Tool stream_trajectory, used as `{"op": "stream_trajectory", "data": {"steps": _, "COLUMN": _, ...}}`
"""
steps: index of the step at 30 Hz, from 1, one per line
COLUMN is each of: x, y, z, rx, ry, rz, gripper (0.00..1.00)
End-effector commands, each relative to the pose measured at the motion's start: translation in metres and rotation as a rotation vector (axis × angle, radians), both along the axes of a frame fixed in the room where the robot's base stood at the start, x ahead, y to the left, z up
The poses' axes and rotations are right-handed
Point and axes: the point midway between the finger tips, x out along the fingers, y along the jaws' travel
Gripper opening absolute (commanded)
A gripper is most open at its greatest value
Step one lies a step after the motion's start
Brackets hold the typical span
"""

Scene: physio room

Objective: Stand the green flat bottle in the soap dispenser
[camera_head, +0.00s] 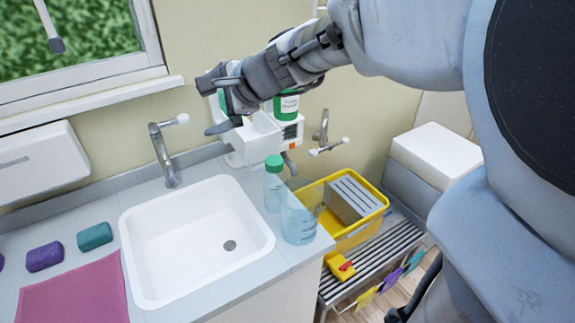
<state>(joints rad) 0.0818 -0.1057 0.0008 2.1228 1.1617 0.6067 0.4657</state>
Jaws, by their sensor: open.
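The white soap dispenser (258,141) is mounted on the wall behind the counter, right of the sink. A green item (223,101), probably the green flat bottle, shows in part at the dispenser's left end. My gripper (217,106) is open, with its fingers around or just in front of this item. The fingers hide much of it, so I cannot tell whether it is fully seated or touching them. A green container with a white label (287,106) stands at the dispenser's right side.
A clear bottle with a green cap (274,186) and a clear jug (298,222) stand on the counter right of the sink (190,245). A yellow crate (345,240) sits on a slatted rack. The tap (163,155) rises behind the sink.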

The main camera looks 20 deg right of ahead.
Motion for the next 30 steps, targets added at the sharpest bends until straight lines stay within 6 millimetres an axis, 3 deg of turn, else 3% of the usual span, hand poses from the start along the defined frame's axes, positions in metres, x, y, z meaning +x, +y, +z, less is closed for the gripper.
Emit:
{"op": "stream_trajectory", "data": {"steps": 1, "x": -0.026, "y": 0.008, "z": 0.015, "rx": -0.093, "ry": -0.056, "rz": 0.083, "gripper": 1.0}}
{"op": "stream_trajectory", "data": {"steps": 7, "x": -0.107, "y": 0.004, "z": -0.005, "rx": -0.482, "ry": -0.117, "rz": 0.392, "gripper": 1.0}}
{"op": "stream_trajectory", "data": {"steps": 15, "x": -0.199, "y": -0.039, "z": -0.04, "rx": -0.988, "ry": -0.129, "rz": 0.758, "gripper": 1.0}}
{"op": "stream_trajectory", "data": {"steps": 21, "x": -0.235, "y": -0.071, "z": -0.056, "rx": -1.223, "ry": -0.1, "rz": 0.923, "gripper": 1.0}}
{"op": "stream_trajectory", "data": {"steps": 30, "x": -0.244, "y": -0.08, "z": -0.059, "rx": -1.288, "ry": -0.087, "rz": 0.969, "gripper": 1.0}}
